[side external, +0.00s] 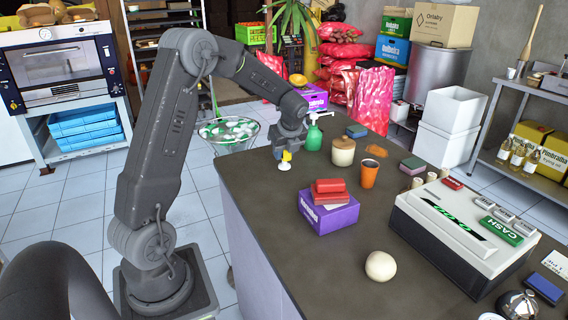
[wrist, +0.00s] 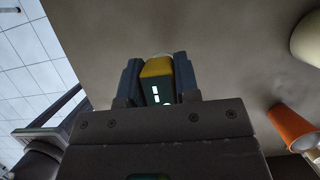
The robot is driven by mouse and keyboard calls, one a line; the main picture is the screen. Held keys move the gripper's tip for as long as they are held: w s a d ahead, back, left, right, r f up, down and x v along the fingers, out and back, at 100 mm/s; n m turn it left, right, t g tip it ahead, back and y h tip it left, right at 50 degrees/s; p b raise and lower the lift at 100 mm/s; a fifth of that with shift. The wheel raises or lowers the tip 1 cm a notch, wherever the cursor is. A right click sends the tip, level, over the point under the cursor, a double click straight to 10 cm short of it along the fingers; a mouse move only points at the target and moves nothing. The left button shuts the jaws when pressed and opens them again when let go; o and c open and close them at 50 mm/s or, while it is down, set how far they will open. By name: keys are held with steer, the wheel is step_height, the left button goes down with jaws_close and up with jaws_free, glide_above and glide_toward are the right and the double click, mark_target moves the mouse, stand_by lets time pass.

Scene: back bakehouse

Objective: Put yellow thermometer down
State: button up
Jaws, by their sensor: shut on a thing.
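My gripper (side external: 283,153) is at the far left edge of the dark counter (side external: 235,181), pointing down. It is shut on the yellow thermometer (side external: 287,156), which has a white lower part. In the wrist view the thermometer (wrist: 158,82) sits between the two fingers and shows a small lit display. Its lower end is at or just above the counter; I cannot tell whether it touches.
Near my gripper stand a green pump bottle (side external: 313,137), a lidded cream jar (side external: 343,152) and an orange cup (side external: 369,173). A purple box (side external: 328,216) with red blocks on it, a dough ball (side external: 380,266) and a cash register (side external: 455,235) are nearer the camera.

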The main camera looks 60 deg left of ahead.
mark_target(284, 163)
steer(key=shift+f, duration=2.05)
steer(key=shift+f, duration=0.15)
steer(key=o, duration=1)
steer(key=shift+c, duration=0.2)
